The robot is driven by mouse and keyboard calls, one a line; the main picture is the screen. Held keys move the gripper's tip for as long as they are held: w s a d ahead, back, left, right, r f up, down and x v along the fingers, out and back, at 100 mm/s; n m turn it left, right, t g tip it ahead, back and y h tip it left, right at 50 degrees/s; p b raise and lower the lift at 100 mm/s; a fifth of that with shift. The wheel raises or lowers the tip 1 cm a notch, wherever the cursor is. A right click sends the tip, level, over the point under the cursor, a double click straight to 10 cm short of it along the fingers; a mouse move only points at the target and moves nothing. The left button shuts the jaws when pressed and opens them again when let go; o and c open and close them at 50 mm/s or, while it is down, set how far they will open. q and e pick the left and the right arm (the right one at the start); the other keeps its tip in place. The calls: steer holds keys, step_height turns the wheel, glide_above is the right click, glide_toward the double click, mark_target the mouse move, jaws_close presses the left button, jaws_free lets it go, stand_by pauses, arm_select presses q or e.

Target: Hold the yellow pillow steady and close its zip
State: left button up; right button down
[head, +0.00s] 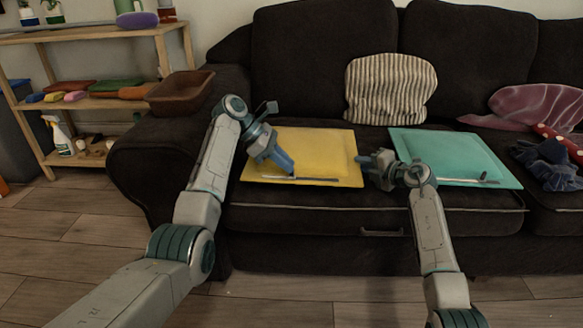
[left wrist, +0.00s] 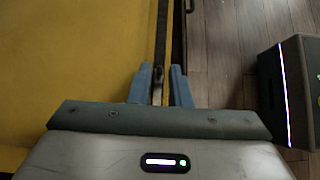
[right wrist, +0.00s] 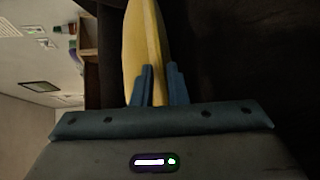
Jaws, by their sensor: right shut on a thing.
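The yellow pillow (head: 325,145) lies flat on the dark sofa seat, its zip (head: 322,179) along its front edge. My left gripper (head: 290,172) points down at the zip, left of its middle. In the left wrist view its fingers (left wrist: 160,88) stand apart on either side of the small zip pull (left wrist: 158,74), and the zip strip (left wrist: 162,30) runs on beyond them. My right gripper (head: 362,162) is at the pillow's right edge. In the right wrist view its fingers (right wrist: 158,88) are shut on the edge of the yellow pillow (right wrist: 146,50).
A teal pillow (head: 450,150) with its own zip lies just right of my right gripper. A striped cushion (head: 390,88) leans on the backrest. A brown basket (head: 180,92) sits by the sofa's left arm. A wooden shelf (head: 90,103) stands at the left.

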arm_select(q)
steer(key=v, duration=0.9)
